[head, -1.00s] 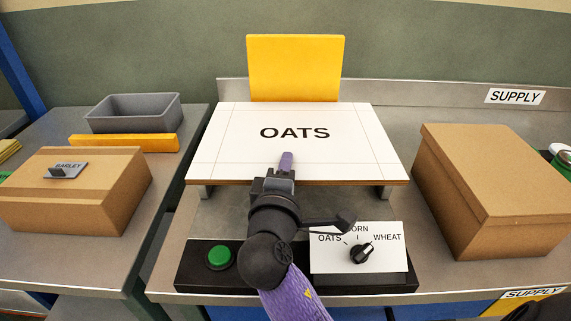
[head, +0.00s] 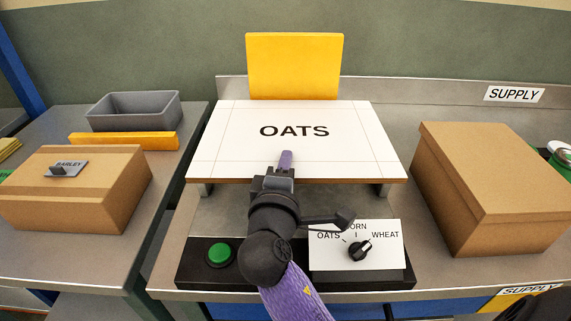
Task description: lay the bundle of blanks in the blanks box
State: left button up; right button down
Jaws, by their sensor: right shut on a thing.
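A flat white panel lettered OATS (head: 345,150), with thin crease lines and a brown front edge, looks like the bundle of blanks. It lies level over two grey brackets (head: 382,191) at the middle of the bench. My right gripper (head: 284,164) is shut at the middle of its front edge, a purple finger on top; the lower finger is hidden. I cannot tell whether the panel rests on the brackets or hangs just above them. No box is marked as the blanks box. My left gripper is not in view.
A yellow plate (head: 295,66) stands behind the panel. A control strip with a green button (head: 220,255) and a knob (head: 359,250) lies in front. Closed cartons stand right (head: 490,190) and left (head: 75,195). An open grey bin (head: 134,122) is at back left.

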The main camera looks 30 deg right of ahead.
dwell(0.3)
grip_release()
dwell(0.5)
jog(key=shift+r+p, duration=0.75)
jog(key=shift+p, duration=0.25)
notch_tip(320, 180, up, 4)
jog(key=p, duration=0.4)
jog(key=shift+f, duration=0.1)
notch_tip(320, 180, up, 4)
jog(key=p, duration=0.4)
jog(key=shift+f, duration=0.1)
